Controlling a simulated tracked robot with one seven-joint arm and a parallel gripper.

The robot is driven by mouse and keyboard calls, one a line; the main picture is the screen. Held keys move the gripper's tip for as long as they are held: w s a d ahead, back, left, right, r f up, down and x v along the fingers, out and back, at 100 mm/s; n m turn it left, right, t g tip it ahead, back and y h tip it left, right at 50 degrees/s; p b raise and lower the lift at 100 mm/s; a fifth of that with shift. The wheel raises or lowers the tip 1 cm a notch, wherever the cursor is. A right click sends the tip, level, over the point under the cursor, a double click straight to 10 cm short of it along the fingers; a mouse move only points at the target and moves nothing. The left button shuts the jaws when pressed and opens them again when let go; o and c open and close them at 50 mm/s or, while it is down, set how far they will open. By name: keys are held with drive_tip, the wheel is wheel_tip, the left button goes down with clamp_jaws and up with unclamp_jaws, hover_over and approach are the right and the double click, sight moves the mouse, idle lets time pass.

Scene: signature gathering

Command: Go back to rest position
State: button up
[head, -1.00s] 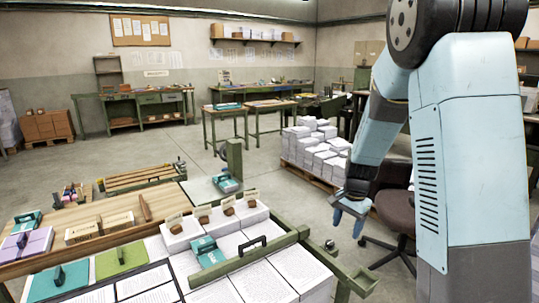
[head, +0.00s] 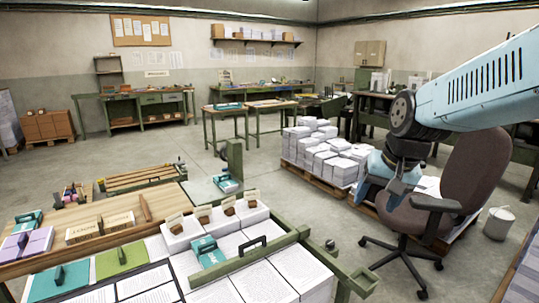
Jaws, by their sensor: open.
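My gripper (head: 384,188) hangs at the end of my light blue arm, right of centre in the head view. Its fingers point down and are apart, with nothing seen between them. It appears in front of the office chair and the pallet of paper, clear of the workbench. The arm comes in from the upper right, with its dark wrist joint bent downward above the gripper.
A brown office chair (head: 464,172) stands behind and right of my gripper. Paper stacks (head: 318,150) sit on a pallet. A workbench (head: 150,216) with paper piles and teal tools fills the lower left. A white bucket (head: 498,223) stands at right. Floor left of the pallet is open.

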drive_tip(key=s+r+n+t+h, duration=0.1)
drive_tip(key=s+r+n, duration=0.2)
drive_tip(key=s, duration=0.7)
drive_tip(key=shift+d+r+t, duration=0.15)
drive_tip(key=shift+r+t, duration=0.1)
drive_tip(key=shift+t, duration=0.15)
